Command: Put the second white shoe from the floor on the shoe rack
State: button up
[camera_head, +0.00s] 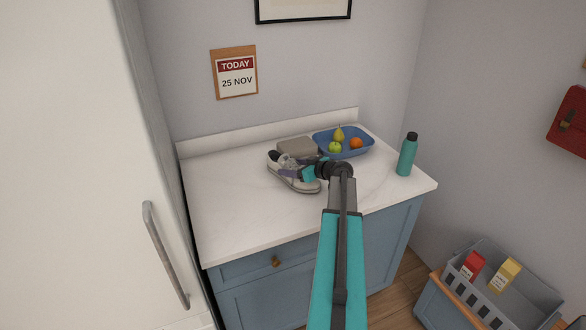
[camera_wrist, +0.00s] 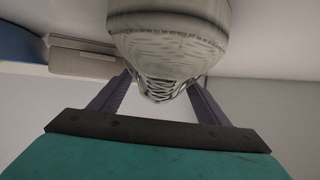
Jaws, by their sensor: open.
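A white and grey shoe (camera_head: 303,185) rests on the white countertop (camera_head: 225,205), not on the floor. My gripper (camera_head: 294,171) is at the shoe, with its purple fingers open. In the wrist view the shoe (camera_wrist: 172,40) shows large and upside down, its laces between the two spread fingers of my gripper (camera_wrist: 158,82). I cannot tell whether the fingers touch it. No shoe rack and no other shoe are in view.
Behind the shoe are a grey-beige box (camera_head: 296,147) and a blue tray (camera_head: 355,152) of fruit. A teal bottle (camera_head: 407,157) stands at the counter's right end. A grey crate (camera_head: 535,297) with cartons is lower right. The counter's left part is clear.

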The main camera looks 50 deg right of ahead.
jog(key=shift+r, duration=0.1)
jog(key=shift+s+r+b, duration=0.1)
jog(key=shift+s+b, duration=0.2)
jog(key=shift+s, duration=0.4)
notch_tip(320, 180, up, 4)
jog(key=b, duration=0.4)
send_over(315, 183)
jog(key=shift+w+r, duration=0.1)
jog(key=shift+r, duration=0.05)
jog(key=shift+p, duration=0.3)
